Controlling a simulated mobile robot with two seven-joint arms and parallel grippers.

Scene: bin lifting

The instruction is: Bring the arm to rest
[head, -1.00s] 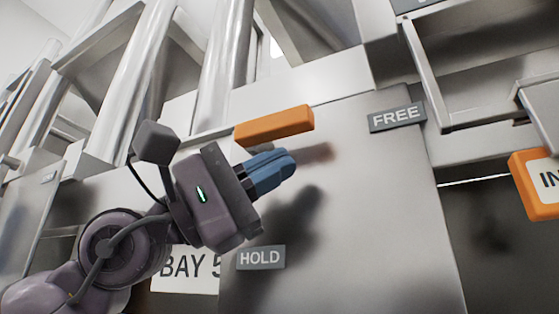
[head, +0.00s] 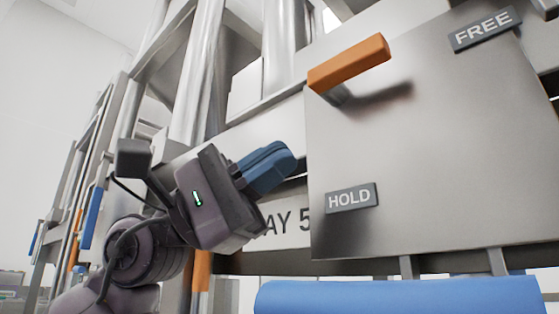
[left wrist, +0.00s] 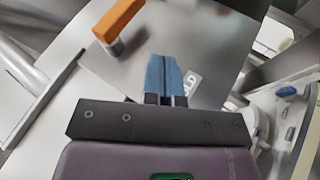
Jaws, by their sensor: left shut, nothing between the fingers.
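My left gripper (head: 287,160) is in the middle of the head view, its blue fingers together and empty. It appears to the lower left of an orange handle (head: 348,63) on a grey metal panel (head: 430,130). In the left wrist view the shut fingers (left wrist: 164,62) point toward the panel, and the orange handle (left wrist: 118,20) shows at upper left, apart from them. The right gripper does not show.
The panel carries a FREE label (head: 485,28) at upper right and a HOLD label (head: 350,198) at lower left. A partly hidden BAY 5 sign (head: 290,217) is behind my gripper. A blue rounded surface (head: 400,296) lies below the panel. Metal posts stand at left.

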